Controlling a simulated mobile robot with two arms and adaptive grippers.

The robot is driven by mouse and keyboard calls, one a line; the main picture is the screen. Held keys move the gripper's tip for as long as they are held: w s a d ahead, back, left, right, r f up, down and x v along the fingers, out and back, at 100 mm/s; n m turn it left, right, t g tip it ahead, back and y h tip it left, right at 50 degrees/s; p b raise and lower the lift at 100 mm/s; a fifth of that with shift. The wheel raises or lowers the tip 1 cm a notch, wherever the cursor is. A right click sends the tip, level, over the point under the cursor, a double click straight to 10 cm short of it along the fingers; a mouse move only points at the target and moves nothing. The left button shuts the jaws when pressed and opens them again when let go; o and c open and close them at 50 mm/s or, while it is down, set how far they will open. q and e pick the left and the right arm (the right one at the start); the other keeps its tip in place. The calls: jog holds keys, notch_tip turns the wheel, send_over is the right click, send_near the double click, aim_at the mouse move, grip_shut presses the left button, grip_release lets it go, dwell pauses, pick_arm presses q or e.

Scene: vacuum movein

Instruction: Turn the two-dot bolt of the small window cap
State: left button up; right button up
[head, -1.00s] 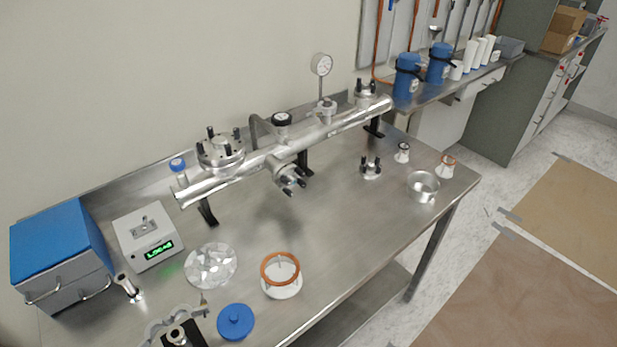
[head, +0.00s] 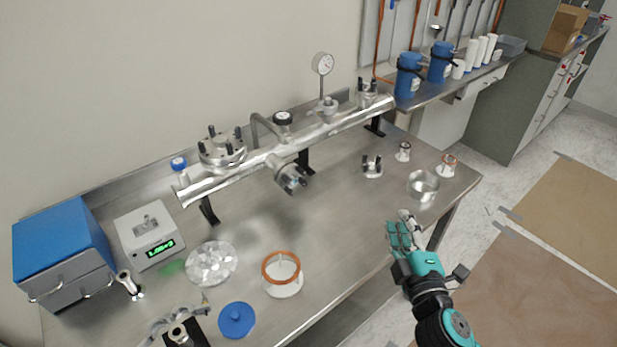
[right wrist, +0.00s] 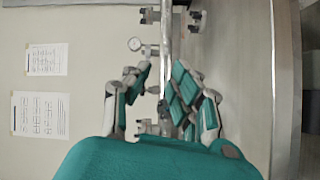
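The steel tube chamber (head: 250,163) lies along the bench on black supports. A small capped port (head: 291,178) with dark bolts points out of its front side; I cannot tell for certain that this is the small window cap. Dot marks on the bolts are too small to see. My right gripper (head: 402,230), with teal finger pads, is over the bench's front edge, right of the port and apart from it. In the right wrist view its fingers (right wrist: 163,95) are spread with nothing held, and the tube shows beyond them.
A small bolted flange (head: 371,167), a steel ring (head: 423,185) and two small pots stand at the bench's right end. A blue lid (head: 236,320), a foil-like disc (head: 211,263) and an orange-rimmed ring (head: 282,270) lie in front. The bench middle is clear.

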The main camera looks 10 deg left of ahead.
jog(key=w+a+r+n+g+y, duration=0.1)
jog(key=a+n+g+y, duration=0.1)
jog(key=a+n+y, duration=0.7)
jog(key=n+g, duration=0.4)
jog(key=n, duration=0.4)
send_near(304, 174)
jog(key=b+x, duration=0.1)
jog(key=x, duration=0.7)
jog(key=shift+w+a, duration=0.1)
jog(key=shift+a, duration=0.05)
grip_shut()
